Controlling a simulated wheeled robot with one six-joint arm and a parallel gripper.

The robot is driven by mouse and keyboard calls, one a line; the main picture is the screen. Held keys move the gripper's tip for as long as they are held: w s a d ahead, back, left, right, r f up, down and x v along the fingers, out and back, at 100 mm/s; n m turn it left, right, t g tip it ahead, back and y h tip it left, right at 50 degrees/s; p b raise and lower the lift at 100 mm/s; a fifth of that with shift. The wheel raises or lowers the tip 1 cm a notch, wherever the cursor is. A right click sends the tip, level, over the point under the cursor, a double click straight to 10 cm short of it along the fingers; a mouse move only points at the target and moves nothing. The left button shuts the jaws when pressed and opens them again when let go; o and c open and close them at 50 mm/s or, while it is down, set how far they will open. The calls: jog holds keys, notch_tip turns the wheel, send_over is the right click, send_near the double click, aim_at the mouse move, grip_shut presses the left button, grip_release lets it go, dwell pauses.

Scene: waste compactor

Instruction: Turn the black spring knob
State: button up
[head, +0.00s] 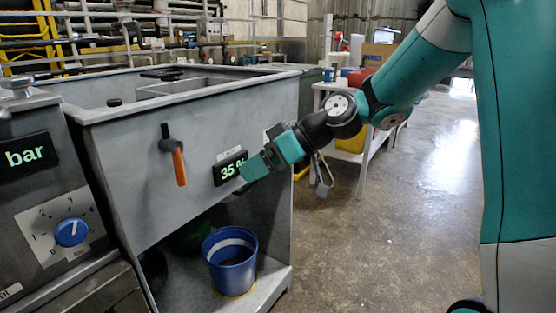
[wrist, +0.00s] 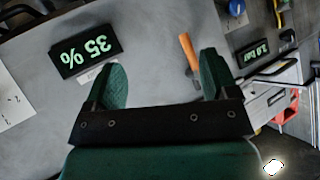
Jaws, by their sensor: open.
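No part is clearly marked as the black spring knob. A small black round knob (head: 114,102) sits on the near left top rim of the grey machine (head: 110,150) in the head view; I cannot tell whether it is the spring one. My gripper (head: 250,168) is in front of the machine's front panel, over the right edge of the 35 % display (head: 228,168), well right of and below that knob. In the wrist view my gripper (wrist: 165,80) is open, its two green fingers apart with bare grey panel between them. No black knob can be made out between them.
A lever with an orange handle (head: 179,162) hangs on the panel left of my gripper. A blue dial (head: 72,232) and a bar display (head: 27,156) are on the left unit. A blue bucket (head: 231,262) stands on the lower shelf. The floor at right is clear.

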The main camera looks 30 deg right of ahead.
jog(key=w+d+f+m+t+h+b, duration=0.15)
jog(key=w+d+f+t, duration=0.3)
jog(key=d, duration=0.85)
jog(key=w+d+f+m+t+y+b, duration=0.1)
jog(key=w+d+f+t+b, duration=0.4)
jog(key=d, duration=0.8)
jog(key=shift+t+h, duration=0.25)
jog(key=shift+t, duration=0.3)
jog(key=p+x, duration=0.1)
jog(key=x, duration=0.5)
jog(key=p+x, duration=0.1)
jog(key=x, duration=0.4)
jog(key=r+p+x, duration=0.1)
jog(key=x, duration=0.5)
jog(key=shift+w+a, duration=0.1)
jog(key=shift+w, duration=0.2)
jog(key=c, duration=0.9)
